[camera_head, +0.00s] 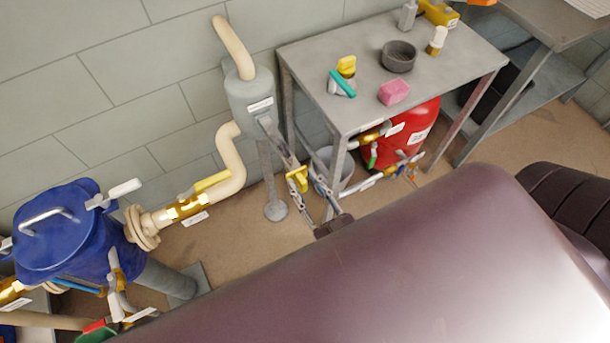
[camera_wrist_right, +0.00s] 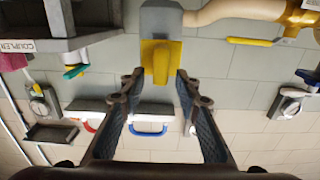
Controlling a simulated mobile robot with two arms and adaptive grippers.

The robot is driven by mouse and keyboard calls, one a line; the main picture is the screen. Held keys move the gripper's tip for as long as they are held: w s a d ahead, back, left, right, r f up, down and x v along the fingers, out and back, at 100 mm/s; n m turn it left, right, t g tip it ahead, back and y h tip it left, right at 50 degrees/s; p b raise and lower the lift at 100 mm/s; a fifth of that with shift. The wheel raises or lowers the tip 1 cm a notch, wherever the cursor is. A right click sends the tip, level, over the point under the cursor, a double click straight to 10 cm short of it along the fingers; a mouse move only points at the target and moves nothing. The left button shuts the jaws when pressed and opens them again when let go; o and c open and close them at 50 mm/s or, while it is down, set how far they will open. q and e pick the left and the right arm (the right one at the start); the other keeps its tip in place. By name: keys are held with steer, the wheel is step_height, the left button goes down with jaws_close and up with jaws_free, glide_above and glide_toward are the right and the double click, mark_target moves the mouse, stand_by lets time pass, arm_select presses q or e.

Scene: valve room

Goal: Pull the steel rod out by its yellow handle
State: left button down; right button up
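The yellow handle (camera_head: 297,178) is at the near end of the steel rod (camera_head: 282,150), which runs back to a grey cylinder (camera_head: 250,98) by the wall. In the wrist view the handle (camera_wrist_right: 160,60) is a yellow block in front of the grey body (camera_wrist_right: 160,17), and the rod is hidden behind it. My right gripper (camera_head: 306,184) is open, with its fingertips on either side of the handle's near edge. In the wrist view the right gripper (camera_wrist_right: 158,78) has a clear gap between its fingers. I cannot tell whether they touch the handle. My left gripper is not in view.
A grey metal table (camera_head: 350,60) stands right of the rod, its near leg close to my right gripper. A red tank (camera_head: 395,150) and valve pipes are under it. A blue vessel (camera_head: 65,235) and a yellow-handled valve (camera_head: 187,207) are at the left.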

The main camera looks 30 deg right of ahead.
steer(key=s, duration=1.2)
steer(key=shift+d, duration=0.2)
